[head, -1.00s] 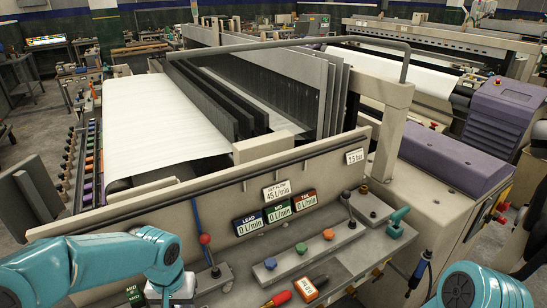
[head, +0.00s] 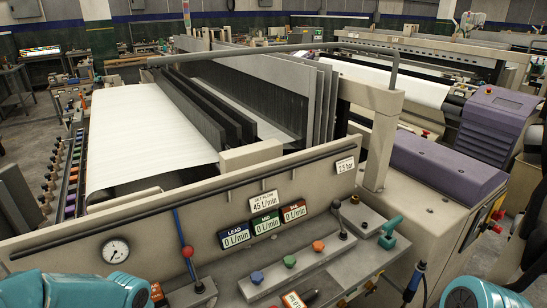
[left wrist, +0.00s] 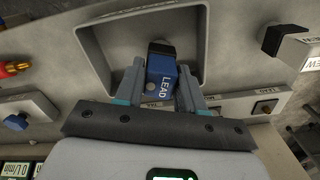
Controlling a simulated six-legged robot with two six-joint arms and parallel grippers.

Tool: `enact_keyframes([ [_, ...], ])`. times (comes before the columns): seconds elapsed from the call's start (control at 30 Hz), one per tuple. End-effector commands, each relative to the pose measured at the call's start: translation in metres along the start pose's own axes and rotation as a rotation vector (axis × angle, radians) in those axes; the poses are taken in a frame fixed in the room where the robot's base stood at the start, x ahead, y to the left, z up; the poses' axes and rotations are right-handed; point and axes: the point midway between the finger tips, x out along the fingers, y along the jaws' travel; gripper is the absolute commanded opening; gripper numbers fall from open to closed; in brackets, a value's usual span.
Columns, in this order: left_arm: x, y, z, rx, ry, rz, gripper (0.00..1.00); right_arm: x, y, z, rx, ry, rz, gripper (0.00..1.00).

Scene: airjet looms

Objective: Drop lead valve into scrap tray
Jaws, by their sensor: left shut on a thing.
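In the left wrist view my left gripper (left wrist: 161,84) is shut on the lead valve (left wrist: 166,85), a blue block marked LEAD with a dark end. The valve is held over a grey recessed tray (left wrist: 103,42) with sloping walls. Whether the valve touches the tray floor I cannot tell. A label on the tray's near rim is partly hidden by the gripper. In the head view only my left arm shows at the lower left; its gripper is out of frame. My right arm shows at the lower right, without its gripper.
The loom's front panel carries a pressure gauge (head: 115,251), a red-knobbed lever (head: 187,251) and flow displays (head: 265,223). A grey block with blue, green and orange knobs (head: 298,266) sits on the ledge. A teal-handled part (head: 388,232) stands at its right.

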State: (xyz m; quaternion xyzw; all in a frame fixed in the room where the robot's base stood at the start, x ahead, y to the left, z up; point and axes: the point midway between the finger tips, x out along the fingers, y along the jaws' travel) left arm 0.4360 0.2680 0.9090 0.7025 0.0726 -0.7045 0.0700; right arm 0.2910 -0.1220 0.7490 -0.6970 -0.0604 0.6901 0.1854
Motion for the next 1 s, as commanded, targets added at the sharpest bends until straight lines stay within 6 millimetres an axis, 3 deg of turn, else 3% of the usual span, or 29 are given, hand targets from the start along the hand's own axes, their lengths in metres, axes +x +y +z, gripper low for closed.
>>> enact_keyframes([
  [0.07,-0.001,0.001,-0.001,0.0,0.001,0.0,0.07,-0.001,0.0,0.0,0.0,0.0,0.0,1.0],
  [0.1,-0.001,0.001,-0.001,0.0,0.001,0.0,0.42,-0.001,0.0,0.0,0.0,0.0,0.0,1.0],
  [0.2,-0.001,0.002,-0.001,0.0,0.0,0.0,0.68,-0.001,0.0,0.0,0.0,0.0,0.0,1.0],
  [0.57,-0.007,0.003,-0.002,0.0,0.001,-0.001,0.68,0.0,0.0,0.0,0.0,0.0,0.0,1.0],
  [0.67,-0.022,0.003,-0.002,-0.001,0.004,-0.001,0.68,0.001,0.0,0.0,0.0,0.0,0.0,1.0],
  [1.0,-0.111,0.005,-0.002,0.0,0.007,0.001,0.68,0.005,0.002,0.0,0.0,0.0,0.0,1.0],
])
